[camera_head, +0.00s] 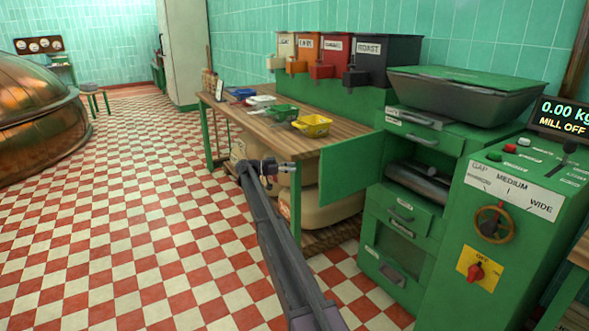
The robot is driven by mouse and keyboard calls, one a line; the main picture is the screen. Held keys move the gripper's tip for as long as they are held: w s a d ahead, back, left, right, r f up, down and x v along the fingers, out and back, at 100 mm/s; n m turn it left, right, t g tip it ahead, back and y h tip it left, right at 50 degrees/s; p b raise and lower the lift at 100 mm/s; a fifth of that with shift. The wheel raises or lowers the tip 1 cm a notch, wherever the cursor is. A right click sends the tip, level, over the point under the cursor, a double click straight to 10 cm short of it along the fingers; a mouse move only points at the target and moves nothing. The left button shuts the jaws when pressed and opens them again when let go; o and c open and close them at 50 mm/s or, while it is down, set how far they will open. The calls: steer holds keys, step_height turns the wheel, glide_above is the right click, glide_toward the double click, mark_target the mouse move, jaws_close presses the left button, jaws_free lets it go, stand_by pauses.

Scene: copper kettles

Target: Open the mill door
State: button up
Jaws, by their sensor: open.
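The green mill (425,220) stands at the right. Its green door (352,165) stands swung out to the left, and a dark roller (418,183) shows in the opening. My gripper (291,167) is open and empty, just left of the door's free edge. It looks apart from the door, though the depth between them is hard to judge. No handle can be made out on the door.
A wooden table (340,130) with a yellow scoop (312,125) and a green scoop (282,113) is behind my gripper. Sacks (325,200) lie under it. A control panel (515,190) with a display reading MILL OFF (562,121) is at the right. The checkered floor at left is clear.

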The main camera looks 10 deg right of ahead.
steer(key=shift+s+d+f, duration=0.1)
steer(key=c, duration=0.6)
steer(key=shift+s+d+f, duration=0.1)
steer(key=shift+s+d, duration=0.1)
steer(key=shift+s, duration=0.15)
jaws_close()
steer(key=s+d+f+n+t+y, duration=0.3)
steer(key=s+d+f+n, duration=0.15)
steer(key=s, duration=0.35)
steer(key=s+d+f+n+t+y, duration=0.3)
steer(key=s+d+f+n+t, duration=0.15)
steer(key=s, duration=0.25)
steer(key=w+d+r+n+t+y+b, duration=0.1)
steer(key=w+d+r+n+t, duration=0.2)
steer(key=d+r+t, duration=0.35)
steer(key=s+n+t+y+b, duration=0.1)
steer(key=s+n+t+y, duration=0.4)
steer(key=s+n+y, duration=0.5)
steer(key=n+y, duration=0.2)
steer(key=y, duration=0.5)
steer(key=shift+s+d+t+y+b, duration=0.2)
steer(key=shift+s+t+y+b, duration=0.1)
steer(key=shift+t+b, duration=0.1)
steer(key=shift+w+r, duration=0.1)
